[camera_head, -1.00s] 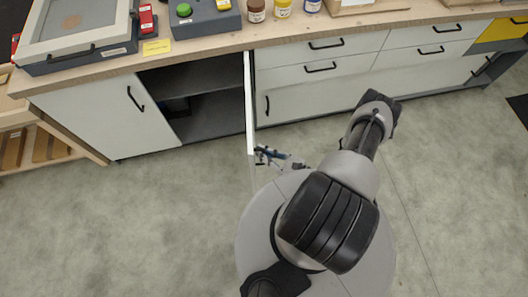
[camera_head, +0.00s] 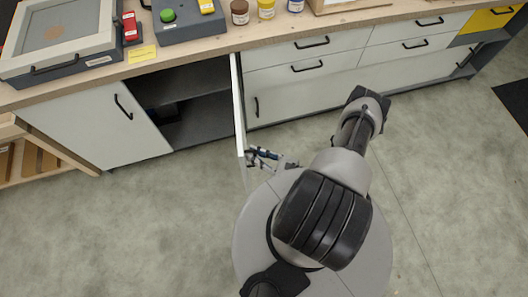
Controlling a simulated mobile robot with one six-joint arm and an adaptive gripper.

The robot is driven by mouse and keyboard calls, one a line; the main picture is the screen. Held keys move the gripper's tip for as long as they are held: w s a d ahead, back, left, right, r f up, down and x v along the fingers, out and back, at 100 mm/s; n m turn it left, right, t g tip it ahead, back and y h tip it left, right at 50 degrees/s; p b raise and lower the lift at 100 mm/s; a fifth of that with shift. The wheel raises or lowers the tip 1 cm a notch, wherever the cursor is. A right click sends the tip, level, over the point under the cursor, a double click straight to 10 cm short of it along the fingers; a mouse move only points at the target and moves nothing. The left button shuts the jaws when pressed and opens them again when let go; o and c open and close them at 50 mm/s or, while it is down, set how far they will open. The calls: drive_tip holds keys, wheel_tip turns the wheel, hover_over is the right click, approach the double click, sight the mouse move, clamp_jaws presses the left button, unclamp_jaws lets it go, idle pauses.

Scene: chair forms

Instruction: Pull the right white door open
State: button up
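The right white door (camera_head: 238,110) stands swung out from the counter front and shows almost edge-on. The dark shelf compartment (camera_head: 200,125) to its left lies exposed. My gripper (camera_head: 262,157) is low beside the door's outer free end, on its right side. It looks very close to the door, but contact and the door's handle cannot be made out. The fingers are small and partly hidden, so their opening is unclear. The left white door (camera_head: 90,125) is closed, with a black handle (camera_head: 123,106).
A wooden countertop (camera_head: 210,52) carries a framed box (camera_head: 60,40), a button box (camera_head: 190,25) and several jars. Grey floor (camera_head: 120,230) is clear at left.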

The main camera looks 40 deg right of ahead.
drive_tip(key=v, duration=1.1)
drive_tip(key=shift+s, duration=0.45)
drive_tip(key=shift+d+r, duration=0.1)
drive_tip(key=shift+r, duration=0.05)
